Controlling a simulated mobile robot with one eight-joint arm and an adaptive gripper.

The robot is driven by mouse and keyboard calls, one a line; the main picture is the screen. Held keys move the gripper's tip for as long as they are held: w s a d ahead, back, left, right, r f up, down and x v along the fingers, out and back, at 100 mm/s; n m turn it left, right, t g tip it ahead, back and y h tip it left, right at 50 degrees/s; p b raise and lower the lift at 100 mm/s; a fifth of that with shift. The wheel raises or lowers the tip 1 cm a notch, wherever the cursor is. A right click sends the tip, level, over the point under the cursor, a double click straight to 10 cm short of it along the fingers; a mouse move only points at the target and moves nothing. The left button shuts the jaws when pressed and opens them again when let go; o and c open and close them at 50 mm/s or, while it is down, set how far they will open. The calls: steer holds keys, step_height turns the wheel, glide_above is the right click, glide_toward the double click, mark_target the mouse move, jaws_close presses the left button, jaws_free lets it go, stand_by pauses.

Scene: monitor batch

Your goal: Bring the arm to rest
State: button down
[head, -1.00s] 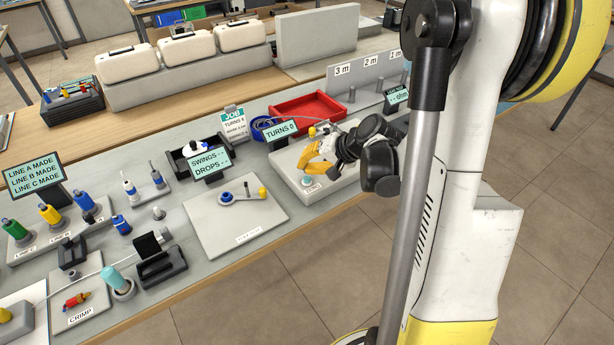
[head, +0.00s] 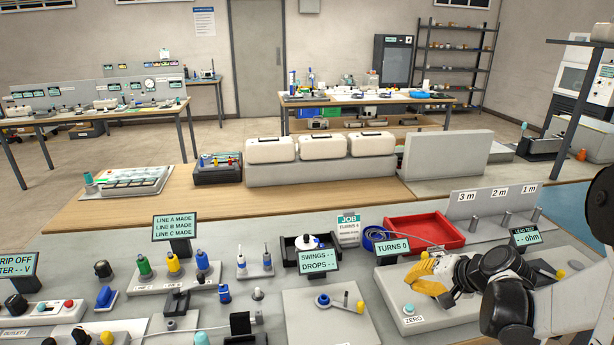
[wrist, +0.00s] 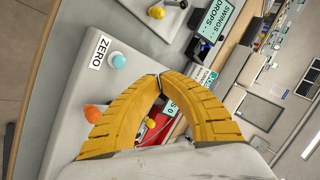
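My gripper (head: 427,277) is above the grey ZERO board, left of the dark wrist joints of my arm. In the wrist view its two yellow fingers (wrist: 159,78) curve inward and meet at the tips, with nothing visible held between them. The ZERO board (head: 388,285) carries a pale teal button (head: 408,309), which also shows in the wrist view (wrist: 118,61), apart from the fingers. The TURNS sign (head: 393,246) reads 0 and stands behind the gripper. Part of the board is hidden by my arm.
A red tray (head: 425,230) and a blue coil (head: 374,236) lie behind the gripper. The LEAD TEST sign (head: 525,237) and length posts stand at right. A crank board (head: 325,320) lies to the left, beside the SWINGS sign (head: 318,261).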

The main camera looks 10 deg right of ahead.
steer(key=s+a+r+n+h, duration=0.1)
steer(key=s+a+r+n, duration=0.3)
steer(key=s+a, duration=0.3)
steer(key=s+a+r+n+g+h, duration=0.1)
steer(key=s+a+r+n, duration=0.3)
steer(key=s, duration=0.7)
steer(key=a+r+h, duration=0.1)
steer(key=a+r, duration=0.1)
steer(key=a, duration=0.2)
steer(key=shift+a+h, duration=0.25)
steer(key=shift+h, duration=0.05)
